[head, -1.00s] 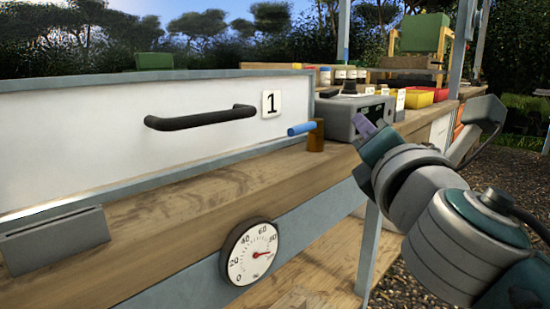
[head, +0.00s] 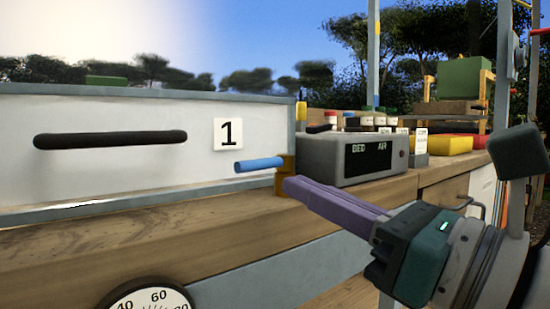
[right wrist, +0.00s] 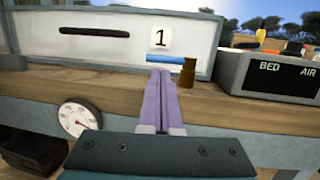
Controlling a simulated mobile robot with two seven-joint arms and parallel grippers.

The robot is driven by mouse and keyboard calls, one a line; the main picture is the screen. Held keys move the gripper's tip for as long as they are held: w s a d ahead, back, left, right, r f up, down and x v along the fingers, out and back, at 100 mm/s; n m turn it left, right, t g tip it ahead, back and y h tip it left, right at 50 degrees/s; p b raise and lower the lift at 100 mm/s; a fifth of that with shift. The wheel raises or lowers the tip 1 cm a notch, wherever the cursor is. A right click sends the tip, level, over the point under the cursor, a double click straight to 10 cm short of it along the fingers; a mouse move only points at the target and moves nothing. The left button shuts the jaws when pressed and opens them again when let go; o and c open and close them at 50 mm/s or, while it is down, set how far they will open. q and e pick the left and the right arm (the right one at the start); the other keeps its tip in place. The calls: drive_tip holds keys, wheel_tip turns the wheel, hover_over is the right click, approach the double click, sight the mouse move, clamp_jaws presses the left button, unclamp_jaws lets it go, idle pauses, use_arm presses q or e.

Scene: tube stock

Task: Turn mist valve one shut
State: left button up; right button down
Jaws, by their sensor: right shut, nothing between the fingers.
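The mist valve has a blue lever (head: 259,165) and a brass body (head: 284,178), mounted at the bench edge beside the white panel marked 1 (head: 228,134). The lever points left, about level and along the panel. In the right wrist view the blue lever (right wrist: 166,58) and brass body (right wrist: 187,73) lie just past my fingertips. My right gripper (head: 288,187) has purple fingers, shut and empty, with the tips close to the brass body in the head view; I cannot tell if they touch. The fingers also show in the right wrist view (right wrist: 159,76). My left gripper is not in view.
A grey box reading BED and AIR (head: 350,158) stands just right of the valve. A black handle (head: 110,139) crosses the white panel. A round dial (head: 150,298) hangs on the bench front. Yellow and red bins (head: 450,145) stand farther right.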

sight(254, 170)
drive_tip(key=x, duration=0.4)
drive_tip(key=shift+w+a, duration=0.3)
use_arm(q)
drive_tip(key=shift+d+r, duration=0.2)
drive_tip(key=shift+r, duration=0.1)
use_arm(e)
drive_tip(key=shift+w+a+r, duration=0.15)
drive_tip(key=shift+w+a, duration=0.2)
drive_tip(key=shift+a, duration=0.05)
drive_tip(key=shift+s, duration=0.15)
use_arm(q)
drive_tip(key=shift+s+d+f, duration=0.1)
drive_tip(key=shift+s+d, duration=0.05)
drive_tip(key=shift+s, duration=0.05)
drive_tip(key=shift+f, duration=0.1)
use_arm(e)
drive_tip(key=shift+f, duration=0.25)
